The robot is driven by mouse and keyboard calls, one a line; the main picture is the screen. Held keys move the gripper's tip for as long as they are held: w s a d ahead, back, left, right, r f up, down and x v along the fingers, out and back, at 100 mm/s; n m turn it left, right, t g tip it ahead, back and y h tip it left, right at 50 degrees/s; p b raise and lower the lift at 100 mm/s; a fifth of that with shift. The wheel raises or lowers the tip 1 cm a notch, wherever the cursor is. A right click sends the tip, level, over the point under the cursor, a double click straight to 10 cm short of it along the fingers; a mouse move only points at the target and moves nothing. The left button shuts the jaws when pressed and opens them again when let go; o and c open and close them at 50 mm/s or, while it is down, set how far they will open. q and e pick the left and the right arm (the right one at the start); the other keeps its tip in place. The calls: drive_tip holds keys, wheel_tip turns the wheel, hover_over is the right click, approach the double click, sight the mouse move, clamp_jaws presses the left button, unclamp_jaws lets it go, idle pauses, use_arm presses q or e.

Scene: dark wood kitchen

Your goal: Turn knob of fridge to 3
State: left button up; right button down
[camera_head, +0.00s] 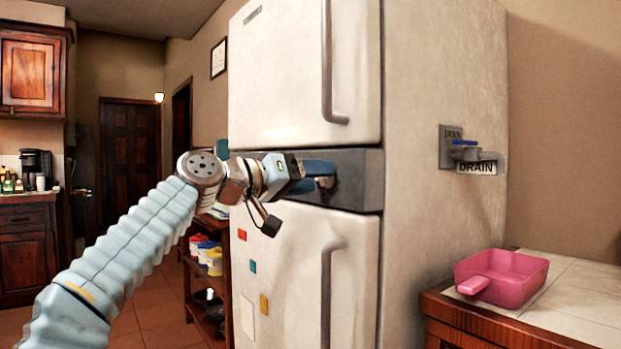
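The white fridge (300,85) stands in the middle of the head view, with a dark grey panel band (358,178) between its upper and lower doors. My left gripper (322,178) is at this band, with its bluish fingers pointing right along the panel face. The knob is not clearly visible; the fingers cover the part of the band where they meet it. I cannot tell whether they touch or grip anything, and no number marking is readable. My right gripper is not in view.
Long vertical handles (327,75) stick out from both fridge doors. A drain valve with a blue lever (463,143) is on the fridge's right side. A pink pan (503,275) sits on a tiled counter at right. A wooden shelf (196,295) stands left of the fridge.

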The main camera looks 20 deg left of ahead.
use_arm(q)
drive_tip(key=shift+s+a, duration=0.1)
drive_tip(key=b+v, duration=0.3)
drive_tip(key=v, duration=1)
drive_tip(key=shift+s+a+b, duration=0.15)
drive_tip(key=shift+s+b, duration=0.05)
drive_tip(key=shift+b, duration=0.2)
